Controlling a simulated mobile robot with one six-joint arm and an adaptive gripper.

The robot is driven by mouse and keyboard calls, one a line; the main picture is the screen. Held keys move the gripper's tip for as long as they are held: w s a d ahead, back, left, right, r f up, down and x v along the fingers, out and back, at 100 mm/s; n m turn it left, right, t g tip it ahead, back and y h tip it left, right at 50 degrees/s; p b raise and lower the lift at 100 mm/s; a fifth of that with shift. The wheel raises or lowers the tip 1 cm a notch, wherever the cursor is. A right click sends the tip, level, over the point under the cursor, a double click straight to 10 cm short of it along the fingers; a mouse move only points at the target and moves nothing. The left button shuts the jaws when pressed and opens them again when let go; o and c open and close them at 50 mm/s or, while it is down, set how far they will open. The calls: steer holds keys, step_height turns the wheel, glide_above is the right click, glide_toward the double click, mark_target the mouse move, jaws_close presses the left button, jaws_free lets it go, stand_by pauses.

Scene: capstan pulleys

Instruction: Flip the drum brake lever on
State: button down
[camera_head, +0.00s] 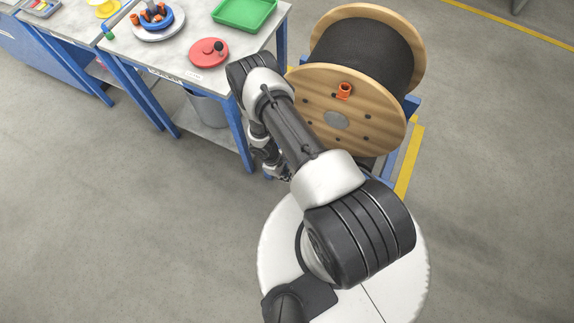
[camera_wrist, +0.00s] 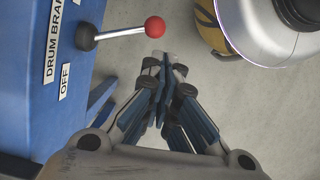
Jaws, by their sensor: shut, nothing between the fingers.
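The drum brake lever (camera_wrist: 120,33) shows in the wrist view as a metal rod with a red ball at its end. It sticks out to the right from a black pivot on a blue panel (camera_wrist: 62,110). The panel carries a cut-off "DRUM BRA" label and an "OFF" label (camera_wrist: 65,81) below the pivot. My gripper (camera_wrist: 165,60) is shut and empty, its fingertips just below the red ball in the picture. In the head view, my arm hides most of the gripper, and I cannot see the lever there.
A wooden cable drum (camera_head: 375,119) wound with black stands right of my arm. A grey-topped workbench (camera_head: 165,50) at the upper left holds a red disc (camera_head: 203,55), a green tray (camera_head: 243,14) and a blue ringed part. Open floor lies to the left.

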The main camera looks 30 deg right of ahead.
steer(key=p+v, duration=0.1)
steer(key=v, duration=0.3)
steer(key=shift+a+r+p, duration=0.15)
steer(key=shift+r+p, duration=0.05)
steer(key=shift+p, duration=0.1)
